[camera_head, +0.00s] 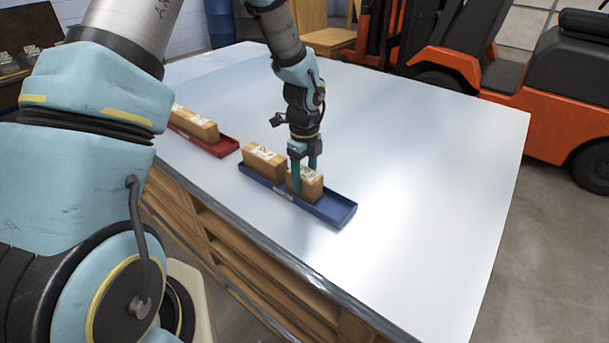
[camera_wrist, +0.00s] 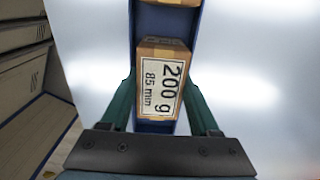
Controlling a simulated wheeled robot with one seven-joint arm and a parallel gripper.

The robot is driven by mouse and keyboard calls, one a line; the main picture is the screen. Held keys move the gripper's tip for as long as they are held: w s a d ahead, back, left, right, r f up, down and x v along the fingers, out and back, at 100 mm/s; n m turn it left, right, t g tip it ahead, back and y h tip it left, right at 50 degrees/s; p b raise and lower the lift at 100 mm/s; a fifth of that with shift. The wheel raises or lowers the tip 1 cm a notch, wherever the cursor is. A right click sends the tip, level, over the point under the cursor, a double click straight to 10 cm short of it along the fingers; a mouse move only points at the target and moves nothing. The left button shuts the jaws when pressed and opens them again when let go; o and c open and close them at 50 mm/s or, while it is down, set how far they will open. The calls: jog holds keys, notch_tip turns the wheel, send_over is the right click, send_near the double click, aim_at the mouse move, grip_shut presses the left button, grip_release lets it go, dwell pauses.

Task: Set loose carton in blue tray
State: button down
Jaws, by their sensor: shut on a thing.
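The blue tray (camera_head: 340,211) lies on the white-topped table. One carton (camera_head: 263,162) stands in its left part. My gripper (camera_head: 304,170) is shut on a second brown carton (camera_head: 309,190), which is in or just over the middle of the tray; I cannot tell whether it touches the tray floor. In the wrist view this carton (camera_wrist: 163,80) is between the two green fingers, and its label reads "200 g 85 mm". The other carton (camera_wrist: 170,20) shows beyond it, with a strip of the blue tray (camera_wrist: 154,126) below. The right end of the tray is empty.
A red tray (camera_head: 222,148) with brown cartons (camera_head: 193,124) sits to the left on the table (camera_head: 420,150), partly hidden by my arm. The table's right side is clear. An orange forklift (camera_head: 540,110) stands behind the table.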

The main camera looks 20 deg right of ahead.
jog(key=shift+c, duration=0.2)
grip_release()
notch_tip(320, 180, up, 11)
jog(key=shift+f+b, duration=0.1)
jog(key=shift+b, duration=0.5)
jog(key=s+a+r+n, duration=0.2)
jog(key=a+n, duration=1.2)
jog(key=a, duration=0.1)
jog(key=s+a+r+n+t, duration=0.1)
jog(key=s+a+n, duration=0.1)
jog(key=a+n, duration=1.3)
jog(key=shift+r+t, duration=0.3)
jog(key=shift+r, duration=0.05)
